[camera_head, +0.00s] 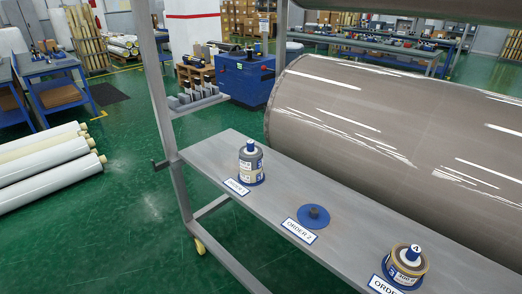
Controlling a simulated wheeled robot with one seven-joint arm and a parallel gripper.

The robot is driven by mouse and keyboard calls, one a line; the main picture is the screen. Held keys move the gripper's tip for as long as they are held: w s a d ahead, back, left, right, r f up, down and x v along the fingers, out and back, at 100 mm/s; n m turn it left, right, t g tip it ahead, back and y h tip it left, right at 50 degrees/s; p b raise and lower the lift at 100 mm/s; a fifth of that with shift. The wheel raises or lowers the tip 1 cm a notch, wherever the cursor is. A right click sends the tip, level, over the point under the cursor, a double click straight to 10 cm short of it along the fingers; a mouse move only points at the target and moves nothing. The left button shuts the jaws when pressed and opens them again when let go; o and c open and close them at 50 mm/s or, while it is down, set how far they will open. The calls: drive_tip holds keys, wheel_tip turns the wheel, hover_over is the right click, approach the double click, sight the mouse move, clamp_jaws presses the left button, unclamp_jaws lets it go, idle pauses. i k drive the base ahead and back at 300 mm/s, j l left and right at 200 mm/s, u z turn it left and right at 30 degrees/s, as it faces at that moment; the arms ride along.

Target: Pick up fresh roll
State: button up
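A wrapped roll (250,165) with a grey body and printed band stands upright on a blue base at the left of a grey shelf. I cannot tell which roll is the fresh one. My gripper is not in view.
The grey shelf (220,150) belongs to a metal frame with an upright post (158,90). A huge shiny grey-brown cylinder (400,130) lies behind the shelf. A small side rack (196,100) holds several dark-and-grey items. White rolls (45,165) lie left; green floor (130,215) is open.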

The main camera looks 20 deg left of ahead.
sight(250, 158)
drive_tip(key=i+j+z, duration=0.4)
drive_tip(key=j, duration=1.55)
drive_tip(key=j+z, duration=0.35)
drive_tip(key=j, duration=1.55)
drive_tip(key=k, duration=0.05)
